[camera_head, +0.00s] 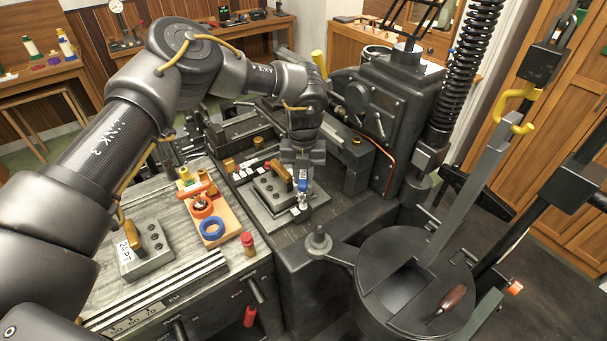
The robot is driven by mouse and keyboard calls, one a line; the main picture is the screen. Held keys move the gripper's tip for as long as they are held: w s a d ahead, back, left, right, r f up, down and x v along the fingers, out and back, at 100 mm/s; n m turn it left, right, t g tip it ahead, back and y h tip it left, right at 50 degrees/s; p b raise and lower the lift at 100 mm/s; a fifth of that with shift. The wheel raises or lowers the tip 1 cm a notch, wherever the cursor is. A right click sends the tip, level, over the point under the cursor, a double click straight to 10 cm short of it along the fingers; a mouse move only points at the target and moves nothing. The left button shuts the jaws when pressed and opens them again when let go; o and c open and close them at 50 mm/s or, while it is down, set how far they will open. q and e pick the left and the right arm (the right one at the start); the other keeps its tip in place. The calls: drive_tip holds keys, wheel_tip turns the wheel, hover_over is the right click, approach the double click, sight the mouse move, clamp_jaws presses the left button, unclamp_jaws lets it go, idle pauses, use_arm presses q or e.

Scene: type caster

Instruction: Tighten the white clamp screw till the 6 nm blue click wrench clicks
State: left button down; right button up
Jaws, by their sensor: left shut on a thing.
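My left gripper (303,172) reaches down from the left arm over the dark machine bed. It is shut on a small blue tool, which looks like the blue click wrench (302,185). The wrench is upright, its silvery lower end just above or on the front right part of the grey block fixture (272,197). Small white spots show by its lower end; I cannot tell whether one is the white clamp screw or whether the wrench is seated on it. My right gripper is not in view.
A wooden tray (233,218) holds an orange ring, a blue ring (212,228) and other parts. A grey block labelled "24 PT" (150,258) sits on the left bench. A round dark pot (385,250) stands front right, a tall black machine (385,110) behind the gripper.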

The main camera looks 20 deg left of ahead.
use_arm(q)
drive_tip(key=shift+f, duration=0.15)
idle(0.4)
drive_tip(key=shift+f+b, duration=0.8)
drive_tip(key=shift+f, duration=0.4)
drive_tip(key=n+p, duration=0.1)
drive_tip(key=n, duration=0.5)
drive_tip(key=shift+d, duration=0.1)
drive_tip(key=n+p, duration=0.1)
drive_tip(key=n, duration=0.3)
